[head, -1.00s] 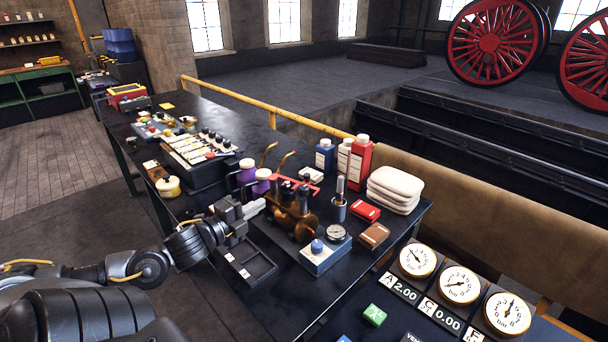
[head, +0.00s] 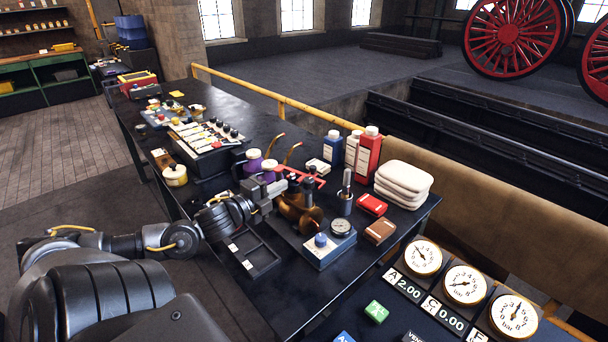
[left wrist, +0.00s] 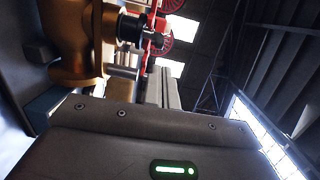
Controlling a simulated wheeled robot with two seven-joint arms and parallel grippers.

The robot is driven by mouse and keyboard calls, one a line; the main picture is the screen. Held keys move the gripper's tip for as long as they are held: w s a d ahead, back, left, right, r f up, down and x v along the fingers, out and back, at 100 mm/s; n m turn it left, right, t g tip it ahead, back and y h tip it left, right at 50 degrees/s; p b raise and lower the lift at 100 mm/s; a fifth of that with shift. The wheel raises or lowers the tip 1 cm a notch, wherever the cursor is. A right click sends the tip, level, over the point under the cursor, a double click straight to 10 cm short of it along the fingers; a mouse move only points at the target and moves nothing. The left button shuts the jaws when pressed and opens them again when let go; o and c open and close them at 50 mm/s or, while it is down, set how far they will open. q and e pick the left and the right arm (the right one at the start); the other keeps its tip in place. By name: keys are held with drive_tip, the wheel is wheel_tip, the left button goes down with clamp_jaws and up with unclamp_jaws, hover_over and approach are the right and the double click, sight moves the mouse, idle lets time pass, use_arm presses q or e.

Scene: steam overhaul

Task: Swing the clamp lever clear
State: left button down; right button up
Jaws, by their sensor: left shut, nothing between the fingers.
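A brass valve body (head: 299,212) stands on a blue-grey test block (head: 325,250) on the dark bench. A red bar (head: 314,181), which looks like the clamp lever, sits at its top; its near part is hidden behind the gripper. My left gripper (head: 281,186) is shut and empty, level with the upper part of the brass body at its left side. In the left wrist view, the brass body (left wrist: 78,45) fills the upper left. Red metal (left wrist: 157,22) shows just beyond the shut fingers (left wrist: 162,88). I cannot tell whether they touch it. My right gripper is out of view.
A pressure gauge (head: 340,227) sits on the block.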

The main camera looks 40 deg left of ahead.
sight(311, 170)
use_arm(q)
drive_tip(key=w+p, duration=0.1)
drive_tip(key=w, duration=0.7)
drive_tip(key=shift+a, duration=0.1)
drive_tip(key=shift+w+f+p, duration=0.1)
drive_tip(key=shift+w+p, duration=0.3)
drive_tip(key=shift+w, duration=0.15)
drive_tip(key=shift+w+f, duration=0.1)
drive_tip(key=shift+w, duration=0.15)
drive_tip(key=shift+w, duration=0.65)
drive_tip(key=shift+s, duration=0.1)
